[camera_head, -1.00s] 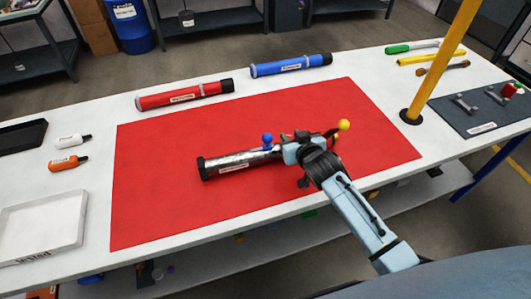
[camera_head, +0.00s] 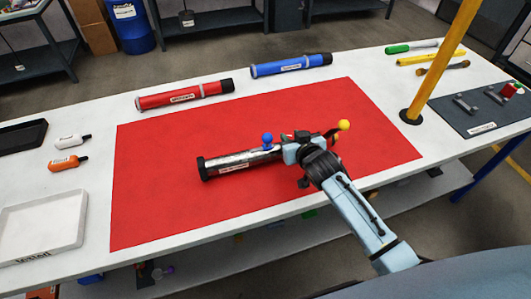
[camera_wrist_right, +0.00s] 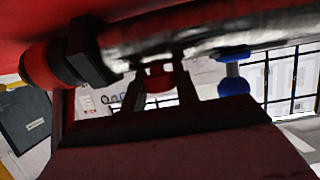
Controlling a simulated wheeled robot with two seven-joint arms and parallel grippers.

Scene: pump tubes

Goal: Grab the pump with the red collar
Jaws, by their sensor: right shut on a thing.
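The pump with the silver tube (camera_head: 236,162) lies over the red mat (camera_head: 160,215), its black end cap at the left. A blue knob (camera_head: 267,139) stands on its upper side, and a yellow knob (camera_head: 343,125) shows at its right end. My right gripper (camera_head: 298,150) is shut on the pump near its right end and hides much of that part. The right wrist view shows the silver tube (camera_wrist_right: 200,32) close above the fingers, a black ring (camera_wrist_right: 88,50) and a red part (camera_wrist_right: 40,66). I cannot tell whether the pump touches the mat. My left gripper is out of view.
A red tube (camera_head: 180,95) and a blue tube (camera_head: 291,66) lie behind the mat. A yellow post (camera_head: 440,60) and a dark fixture plate (camera_head: 478,115) stand at the right. A white tray (camera_head: 45,225) and two small bottles are at the left. The mat's left half is mostly clear.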

